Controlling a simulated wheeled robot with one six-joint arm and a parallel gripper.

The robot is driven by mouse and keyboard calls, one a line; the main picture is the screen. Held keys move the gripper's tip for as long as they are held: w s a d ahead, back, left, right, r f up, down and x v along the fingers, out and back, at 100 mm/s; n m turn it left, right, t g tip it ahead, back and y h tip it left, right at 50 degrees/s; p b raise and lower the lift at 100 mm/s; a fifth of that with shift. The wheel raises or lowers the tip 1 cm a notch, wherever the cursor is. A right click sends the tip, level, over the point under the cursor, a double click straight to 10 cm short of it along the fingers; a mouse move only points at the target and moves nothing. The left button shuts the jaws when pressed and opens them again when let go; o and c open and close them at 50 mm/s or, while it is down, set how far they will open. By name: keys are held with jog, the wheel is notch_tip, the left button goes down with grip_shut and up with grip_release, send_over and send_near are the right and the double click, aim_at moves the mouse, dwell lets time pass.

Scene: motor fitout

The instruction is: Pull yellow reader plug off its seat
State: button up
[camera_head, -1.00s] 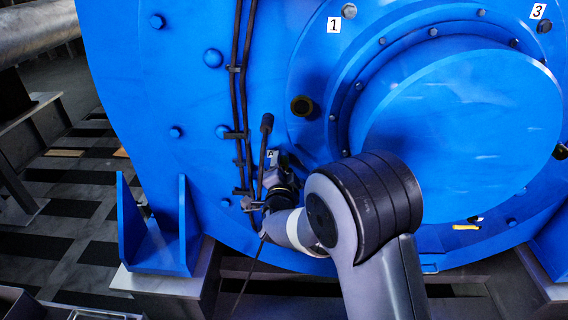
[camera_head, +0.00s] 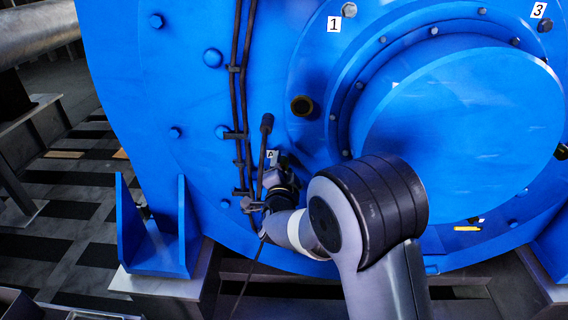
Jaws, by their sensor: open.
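My gripper (camera_head: 262,186) is at the lower left of the blue motor face, close beside the tag marked A (camera_head: 271,154) and the dark cables. It is small in the picture and partly covered by my own wrist. Its jaws are open, and no held thing shows. I cannot make out a yellow plug on a seat at the gripper; that spot is partly hidden by my wrist. A small yellow piece with a dark part (camera_head: 467,228) shows at the lower right of the motor face, apart from my gripper. I cannot tell whether it is the plug.
Dark cables (camera_head: 236,100) run down the motor face, held by clips. A black-ended rod (camera_head: 266,124) stands just above my gripper. A dark round fitting with a yellowish rim (camera_head: 302,106) is higher up. A blue bracket (camera_head: 160,235) stands at the lower left.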

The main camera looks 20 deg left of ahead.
grip_shut()
dwell(0.4)
jog(key=b+v, duration=0.1)
jog(key=v, duration=0.5)
jog(key=shift+b, duration=0.35)
dwell(0.8)
jog(key=shift+s, duration=0.1)
jog(key=b+v, duration=0.2)
jog(key=v, duration=2)
jog(key=shift+b, duration=0.4)
